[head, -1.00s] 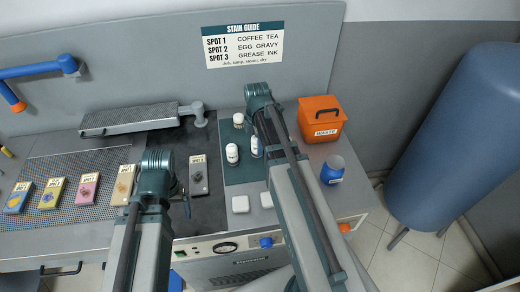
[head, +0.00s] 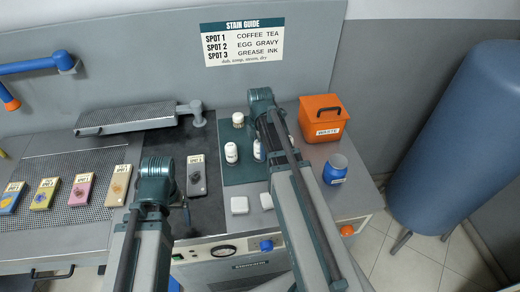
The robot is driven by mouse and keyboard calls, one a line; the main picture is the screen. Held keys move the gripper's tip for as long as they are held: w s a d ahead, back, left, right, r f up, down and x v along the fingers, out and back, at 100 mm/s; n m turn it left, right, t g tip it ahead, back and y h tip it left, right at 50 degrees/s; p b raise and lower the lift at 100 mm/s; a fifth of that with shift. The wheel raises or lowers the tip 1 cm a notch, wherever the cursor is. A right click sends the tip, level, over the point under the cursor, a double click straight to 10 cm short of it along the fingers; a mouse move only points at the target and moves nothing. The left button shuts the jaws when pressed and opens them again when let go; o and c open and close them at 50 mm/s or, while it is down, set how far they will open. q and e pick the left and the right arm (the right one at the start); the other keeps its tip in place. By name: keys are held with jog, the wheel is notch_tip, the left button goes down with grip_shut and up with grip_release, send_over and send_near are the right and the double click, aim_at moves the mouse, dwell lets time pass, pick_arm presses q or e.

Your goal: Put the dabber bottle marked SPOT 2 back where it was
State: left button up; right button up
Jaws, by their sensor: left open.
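Several white dabber bottles stand on the dark green mat (head: 235,174) in the head view. One bottle (head: 238,120) stands at the back, one (head: 231,154) at mid-mat, and one (head: 258,151) beside my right arm, which partly covers it. Their labels are too small to read, so I cannot tell which is SPOT 2. My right gripper (head: 262,103) is over the mat's right side; its fingers are hidden behind the arm. My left gripper (head: 184,211) is open and low over the dark board, in front of the grey stain block (head: 197,176), with its fingers mostly hidden.
Two white pads (head: 239,205) lie at the mat's front. An orange waste bin (head: 319,119) and a blue jar (head: 335,168) stand to the right. Coloured stain blocks (head: 82,189) lie on the perforated tray at left. A stain guide (head: 243,43) hangs on the back panel.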

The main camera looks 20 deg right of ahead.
jog(key=o, duration=0.4)
jog(key=shift+r, duration=0.1)
pick_arm(q)
notch_tip(320, 180, up, 12)
jog(key=p, duration=1.2)
jog(key=shift+r, duration=0.15)
pick_arm(e)
notch_tip(320, 180, up, 12)
jog(key=shift+r, duration=0.1)
pick_arm(q)
notch_tip(320, 180, down, 12)
jog(key=b, duration=1.1)
jog(key=shift+b, duration=0.4)
pick_arm(e)
notch_tip(320, 180, down, 12)
jog(key=shift+f, duration=0.1)
